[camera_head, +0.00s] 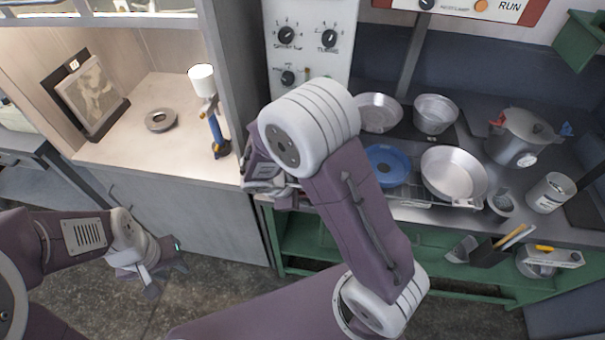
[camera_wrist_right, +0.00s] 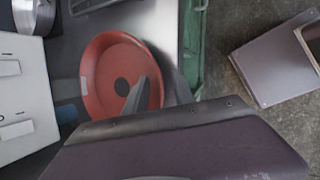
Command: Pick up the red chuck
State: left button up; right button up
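The red chuck (camera_wrist_right: 115,78) is a round red disc with a dark centre hole. In the right wrist view it lies on a grey surface near its edge. In the head view I cannot see it; my right arm covers that area. My right gripper (camera_wrist_right: 158,92) has its two grey fingers apart, in front of the disc's lower right rim. I cannot tell whether they touch it; nothing shows held. In the head view my right gripper (camera_head: 268,188) is partly hidden by its own wrist. My left gripper (camera_head: 165,280) is low on the left, fingers apart and empty.
A blue disc (camera_head: 388,165), metal pans (camera_head: 454,175) and a lidded pot (camera_head: 522,137) stand on the counter right of my right arm. A white control panel (camera_head: 310,45) rises behind. A grey ring (camera_head: 160,119) and blue torch (camera_head: 217,132) are on the left bench.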

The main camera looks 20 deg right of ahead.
grip_shut()
jog(key=shift+s, duration=0.1)
dwell(1.3)
